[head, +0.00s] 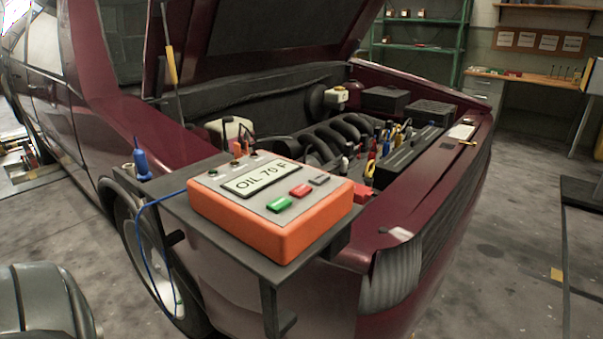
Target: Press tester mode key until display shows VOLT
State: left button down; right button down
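The orange tester (268,209) sits on a dark shelf at the front corner of the maroon car. Its display (262,178) reads "OIL 70 F". Below the display are a green key (279,204), a red key (301,190) and a grey key (319,179). Any labels on the keys are too small to read, so I cannot tell which one is the mode key. Small coloured sockets stand at the tester's back edge. Neither of my grippers shows in the head view.
A blue probe (141,160) stands at the shelf's left end, its blue cable (143,240) hanging down. The raised hood and engine bay (330,140) lie behind the tester. Several hand tools stand right of it. The floor (490,260) at right is mostly clear.

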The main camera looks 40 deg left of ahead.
aim_at(319, 179)
jog(key=k+j, duration=0.1)
jog(key=j, duration=0.35)
jog(key=k+j, duration=0.1)
jog(key=j, duration=0.35)
jog(key=k+j, duration=0.15)
jog(key=j, duration=0.3)
jog(key=k+j, duration=0.1)
jog(key=j, duration=0.35)
